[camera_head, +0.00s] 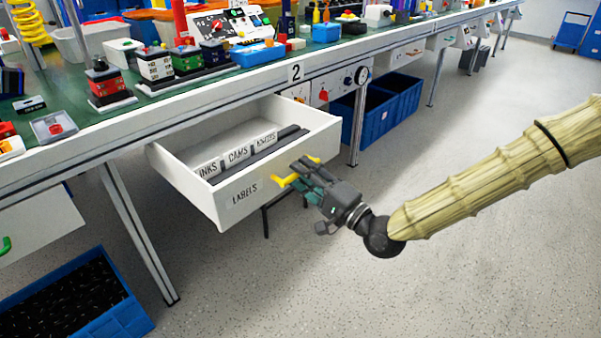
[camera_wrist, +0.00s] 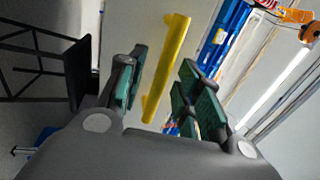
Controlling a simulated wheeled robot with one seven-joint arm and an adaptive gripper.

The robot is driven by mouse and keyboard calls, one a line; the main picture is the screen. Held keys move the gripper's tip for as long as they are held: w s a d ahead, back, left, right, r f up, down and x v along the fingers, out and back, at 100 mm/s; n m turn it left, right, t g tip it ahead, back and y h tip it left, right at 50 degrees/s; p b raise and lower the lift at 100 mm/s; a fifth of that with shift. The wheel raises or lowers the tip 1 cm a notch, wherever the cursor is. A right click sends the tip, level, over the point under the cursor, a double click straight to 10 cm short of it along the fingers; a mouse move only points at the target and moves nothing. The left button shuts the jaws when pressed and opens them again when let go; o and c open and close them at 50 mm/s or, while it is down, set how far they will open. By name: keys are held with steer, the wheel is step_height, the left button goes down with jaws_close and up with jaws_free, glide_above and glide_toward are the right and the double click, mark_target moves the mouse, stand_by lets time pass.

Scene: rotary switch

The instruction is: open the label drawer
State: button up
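The label drawer (camera_head: 235,207), white with "LABELS" on its front, is pulled well out from under the bench in the head view. Its yellow handle (camera_head: 283,183) is on the right part of the front, partly covered by my gripper (camera_head: 306,173). In the wrist view the yellow handle (camera_wrist: 168,68) lies between the green-padded fingers of my gripper (camera_wrist: 160,84), with a gap on both sides. The fingers are apart and hold nothing. I cannot tell how deep the handle sits between them.
Blue bins stand below at the right (camera_head: 400,97) and lower left (camera_head: 125,312). The floor (camera_head: 330,290) in front is clear.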

steer(key=v, duration=1.1)
steer(key=s+f+n+g+h, duration=0.1)
steer(key=s+f+g+h, duration=0.25)
steer(key=f, duration=0.95)
steer(key=s+f+n+g+h, duration=0.1)
steer(key=s+f+g+h, duration=0.3)
steer(key=f, duration=0.9)
steer(key=s+d+f+n+g+h, duration=0.35)
steer(key=s+d+f, duration=0.4)
steer(key=s, duration=0.35)
steer(key=s+d+f+n+g+h, duration=0.2)
steer(key=s+d+f+h, duration=0.2)
steer(key=s+d+f, duration=0.45)
step_height(320, 180, up, 37)
steer(key=s+a+p, duration=0.1)
steer(key=s+p, duration=0.1)
steer(key=p, duration=3.6)
steer(key=shift+s+f, duration=0.2)
steer(key=shift+s, duration=0.05)
